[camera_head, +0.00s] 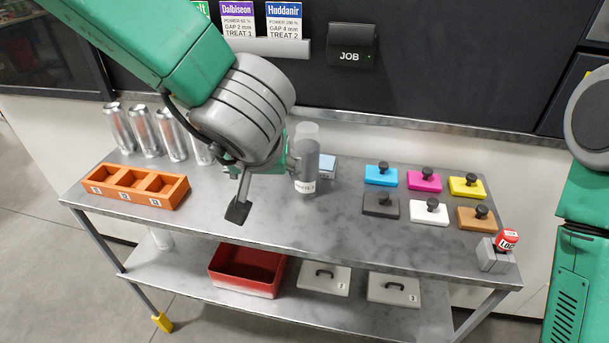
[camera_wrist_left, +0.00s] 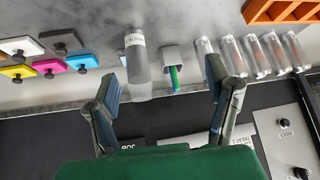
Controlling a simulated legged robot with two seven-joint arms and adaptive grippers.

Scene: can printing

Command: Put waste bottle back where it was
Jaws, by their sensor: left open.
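The waste bottle (camera_head: 306,160) is a translucent grey cylinder with a white label. It stands upright on the metal table, just right of my left gripper in the head view. My left gripper (camera_head: 262,197) is open above the table, with one dark fingertip clearly seen and the other partly lost against the wrist and bottle. In the left wrist view the bottle (camera_wrist_left: 138,62) shows beyond the spread fingers of the gripper (camera_wrist_left: 163,82), nearer the left finger, and nothing is held. My right arm shows at the right edge of the head view, but its gripper is out of view.
Several silver cans (camera_head: 143,130) and an orange tray (camera_head: 135,187) are on the left. A cup with pens (camera_wrist_left: 173,57) stands beside the bottle in the wrist view. Coloured pads with knobs (camera_head: 424,179) are on the right. A red bin (camera_head: 247,283) sits on the lower shelf.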

